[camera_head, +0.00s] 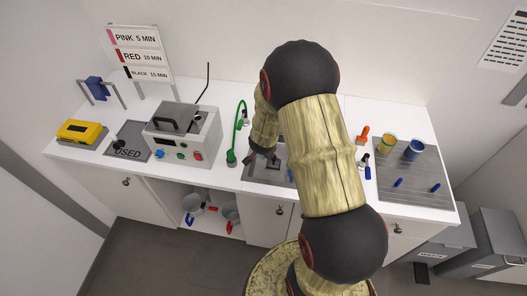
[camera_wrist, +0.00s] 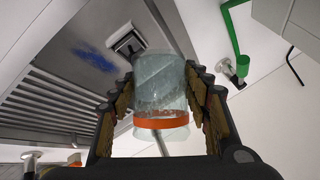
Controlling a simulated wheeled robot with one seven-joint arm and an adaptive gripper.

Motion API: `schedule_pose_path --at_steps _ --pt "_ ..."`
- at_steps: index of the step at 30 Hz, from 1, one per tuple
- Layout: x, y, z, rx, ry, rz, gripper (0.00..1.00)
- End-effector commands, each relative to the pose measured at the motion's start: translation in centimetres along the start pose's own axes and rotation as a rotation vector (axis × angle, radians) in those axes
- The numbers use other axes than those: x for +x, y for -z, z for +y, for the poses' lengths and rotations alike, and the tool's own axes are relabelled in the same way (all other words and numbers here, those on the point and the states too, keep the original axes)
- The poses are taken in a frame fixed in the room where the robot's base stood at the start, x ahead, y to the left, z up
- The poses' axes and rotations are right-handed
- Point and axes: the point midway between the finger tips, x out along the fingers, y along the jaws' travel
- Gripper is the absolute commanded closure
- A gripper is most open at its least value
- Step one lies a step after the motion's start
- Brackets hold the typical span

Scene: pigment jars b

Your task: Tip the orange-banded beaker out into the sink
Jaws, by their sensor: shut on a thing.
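The orange-banded beaker (camera_wrist: 160,95) is clear glass with an orange ring. In the wrist view my gripper (camera_wrist: 164,100) is shut on it, one finger on each side. The wrist view is steeply tilted, and I cannot tell whether liquid is in the beaker. In the head view my gripper (camera_head: 265,156) is over the metal sink (camera_head: 262,175), and the beaker is not clearly seen there. My arm hides part of the sink. A blue stain (camera_wrist: 95,57) shows on grey metal beyond the beaker in the wrist view, near a dark square fitting.
A green tap (camera_head: 238,135) stands left of the sink. A grey-white device (camera_head: 183,135) is further left. On the right, a grooved board (camera_head: 415,185) carries a yellow-green beaker (camera_head: 387,145), a blue-banded beaker (camera_head: 414,150) and blue-handled tools. The counter behind the board is mostly clear.

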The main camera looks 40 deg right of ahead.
Motion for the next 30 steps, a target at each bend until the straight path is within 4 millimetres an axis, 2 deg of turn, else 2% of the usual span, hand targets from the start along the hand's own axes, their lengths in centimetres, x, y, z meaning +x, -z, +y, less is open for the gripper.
schedule_pose_path --at_steps 30 --pt "0.09 -0.2 -0.1 0.087 0.049 -0.144 0.87"
